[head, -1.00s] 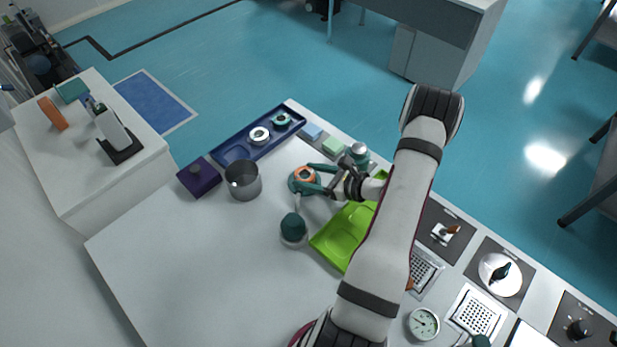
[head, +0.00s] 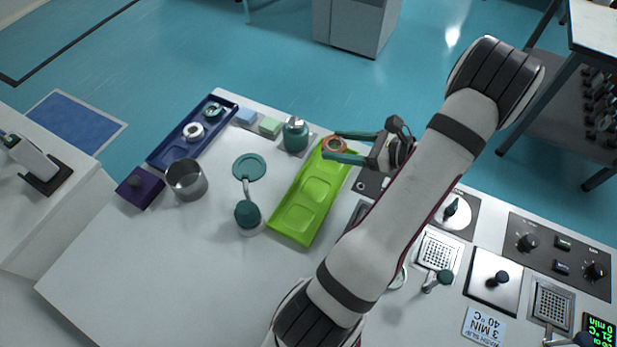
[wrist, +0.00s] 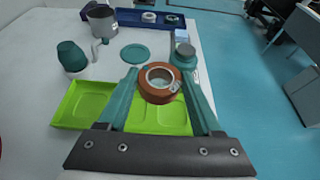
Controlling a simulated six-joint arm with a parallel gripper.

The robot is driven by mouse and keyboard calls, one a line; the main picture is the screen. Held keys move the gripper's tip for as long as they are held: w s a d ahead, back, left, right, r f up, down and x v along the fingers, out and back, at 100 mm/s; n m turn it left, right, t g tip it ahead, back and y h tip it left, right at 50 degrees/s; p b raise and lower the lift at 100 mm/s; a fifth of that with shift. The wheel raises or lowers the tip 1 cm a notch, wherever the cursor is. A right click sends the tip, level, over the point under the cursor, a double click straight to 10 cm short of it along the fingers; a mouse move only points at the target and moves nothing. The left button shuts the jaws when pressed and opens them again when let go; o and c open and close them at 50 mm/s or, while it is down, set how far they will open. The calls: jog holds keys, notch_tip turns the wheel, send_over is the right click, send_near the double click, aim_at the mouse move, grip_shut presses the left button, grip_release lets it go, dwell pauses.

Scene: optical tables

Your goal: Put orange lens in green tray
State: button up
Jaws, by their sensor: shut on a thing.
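The orange lens (head: 333,146) is a ring with a clear centre. My gripper (head: 336,147) is shut on it, with a teal finger on each side. In the wrist view the orange lens (wrist: 159,83) sits between the fingertips. The green tray (head: 300,207) lies on the table with shallow compartments, and no object shows in it. In the head view the lens is over the tray's far end. In the wrist view the green tray (wrist: 82,104) extends behind and below the lens; the exact height of the lens above it cannot be told.
A round teal pad (head: 249,167) on a stand and a teal-capped item (head: 247,215) are left of the tray. A teal bottle (head: 295,135) stands near the tray's far end. A blue tray (head: 172,147) with ring mounts, a grey cup (head: 186,180) and a purple box (head: 140,188) are farther left.

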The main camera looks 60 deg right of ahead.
jog(key=s+d+m+h, duration=0.1)
jog(key=s+m+h, duration=0.15)
jog(key=s, duration=0.65)
send_over(336, 167)
notch_tip(336, 167, down, 7)
jog(key=shift+s+r, duration=0.1)
jog(key=f, duration=0.4)
jog(key=shift+w, duration=0.2)
jog(key=shift+f, duration=0.2)
jog(key=o, duration=1.2)
jog(key=shift+o, duration=0.2)
